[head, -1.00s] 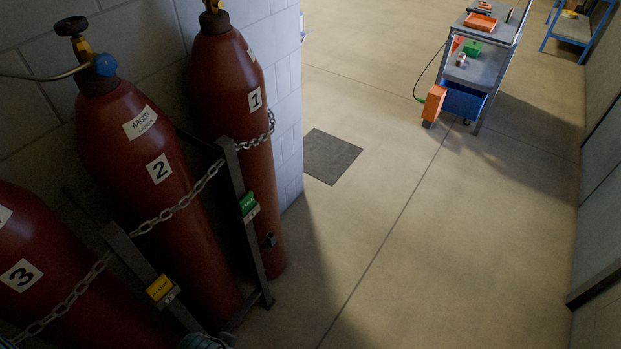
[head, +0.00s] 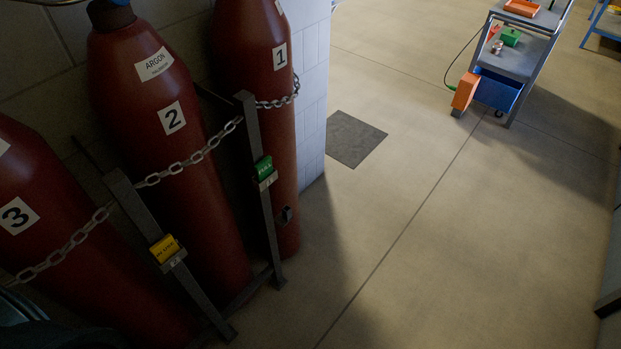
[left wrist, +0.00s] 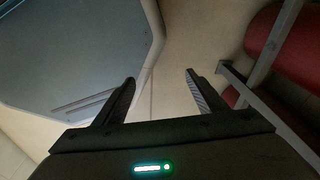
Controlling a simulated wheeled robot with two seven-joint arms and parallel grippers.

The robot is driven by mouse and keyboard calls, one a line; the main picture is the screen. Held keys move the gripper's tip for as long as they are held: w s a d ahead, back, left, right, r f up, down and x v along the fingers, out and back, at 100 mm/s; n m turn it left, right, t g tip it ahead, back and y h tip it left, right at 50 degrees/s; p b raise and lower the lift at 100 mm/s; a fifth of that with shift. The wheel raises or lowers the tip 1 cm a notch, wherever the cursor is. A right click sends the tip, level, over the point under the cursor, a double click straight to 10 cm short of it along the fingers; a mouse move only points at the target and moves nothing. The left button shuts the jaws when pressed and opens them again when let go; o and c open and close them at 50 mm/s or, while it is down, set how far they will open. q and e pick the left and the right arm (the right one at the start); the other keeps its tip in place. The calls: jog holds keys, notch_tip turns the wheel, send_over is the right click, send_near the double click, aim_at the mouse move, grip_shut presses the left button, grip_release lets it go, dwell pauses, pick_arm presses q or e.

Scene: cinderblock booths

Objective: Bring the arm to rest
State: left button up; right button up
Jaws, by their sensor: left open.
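My left gripper (left wrist: 159,90) shows in the left wrist view with its two dark fingers spread apart and nothing between them. Pale floor shows between the fingertips. A large grey panel with slots lies to their left in that view, and red cylinders behind a grey rack post lie to their right. In the head view a dark part of my arm shows at the bottom left corner, but no gripper is visible there. My right gripper is in neither view.
Red gas cylinders numbered 1 (head: 262,150), 2 (head: 180,160) and 3 (head: 50,240) stand chained in a grey rack (head: 262,200) at the left. A tool cart (head: 520,65) stands at the upper right. A dark floor mat (head: 354,138) lies mid-view. The floor (head: 470,250) at the right is clear.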

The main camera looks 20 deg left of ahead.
pick_arm(q)
jog(key=s+a+f+b, duration=0.1)
jog(key=s+f, duration=0.5)
jog(key=s, duration=0.1)
jog(key=shift+s+a+f+b, duration=0.15)
jog(key=shift+s+a+b, duration=0.1)
jog(key=shift+s+b, duration=0.1)
dwell(0.7)
